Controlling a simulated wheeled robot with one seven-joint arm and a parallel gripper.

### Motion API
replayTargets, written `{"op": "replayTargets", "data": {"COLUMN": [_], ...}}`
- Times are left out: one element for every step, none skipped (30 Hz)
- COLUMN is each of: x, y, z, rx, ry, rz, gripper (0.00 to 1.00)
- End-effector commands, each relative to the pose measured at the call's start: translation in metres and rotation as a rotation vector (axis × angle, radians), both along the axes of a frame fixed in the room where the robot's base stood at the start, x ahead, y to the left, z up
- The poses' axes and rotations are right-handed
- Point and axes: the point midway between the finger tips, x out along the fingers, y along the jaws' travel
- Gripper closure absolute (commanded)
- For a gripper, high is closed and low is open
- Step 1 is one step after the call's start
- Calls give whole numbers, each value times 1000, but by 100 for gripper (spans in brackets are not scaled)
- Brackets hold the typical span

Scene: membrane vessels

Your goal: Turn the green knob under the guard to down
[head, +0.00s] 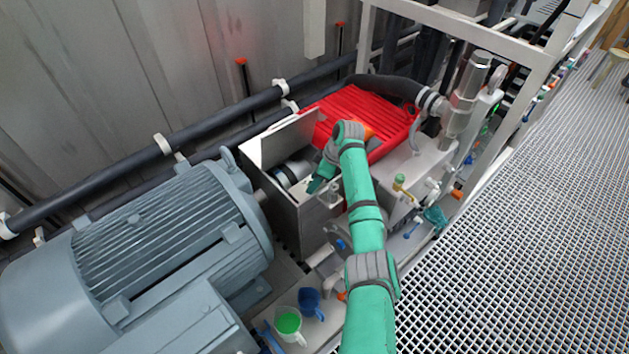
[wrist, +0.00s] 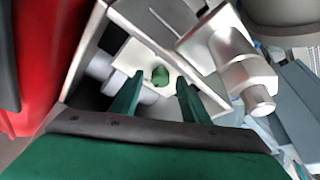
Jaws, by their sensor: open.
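The small green knob (wrist: 160,75) shows in the wrist view, on a pale plate inside a light metal housing. My gripper (wrist: 158,84) is open, with one green finger on each side of the knob in the picture. The fingers look apart from it, though the depth gap is hard to judge. In the head view my gripper (head: 322,184) is at the open metal guard box (head: 300,222), whose raised panel (head: 285,141) stands behind it. The knob is hidden in the head view. Its pointing direction cannot be told.
A large grey motor (head: 165,245) stands left of the box. A red ribbed cover (head: 352,108) is behind my arm. A metal fitting (wrist: 225,62) lies close right of the fingers in the wrist view. The grating (head: 510,230) is clear.

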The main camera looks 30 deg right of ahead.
Motion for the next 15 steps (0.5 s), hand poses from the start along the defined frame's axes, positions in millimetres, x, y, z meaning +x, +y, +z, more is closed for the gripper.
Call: {"op": "replayTargets", "data": {"x": [0, 0, 0, 0, 0, 0, 0, 0, 0, 0, 0, 0, 0, 0, 0], "y": [0, 0, 0, 0, 0, 0, 0, 0, 0, 0, 0, 0, 0, 0, 0], "z": [0, 0, 0, 0, 0, 0, 0, 0, 0, 0, 0, 0, 0, 1, 1], "rx": [0, 0, 0, 0, 0, 0, 0, -1, -1, -1, -1, 0, -1, 0, 0], "ry": [0, 0, 0, 0, 0, 0, 0, -1, -1, -1, -1, 0, -1, -2, -2], "rz": [0, 0, 0, 0, 0, 0, 0, 0, 0, 0, 0, -1, -3, -5, -9], "gripper": [58, 58, 58, 65, 73, 82, 89, 97, 100, 100, 100, 100, 99, 99, 99]}}
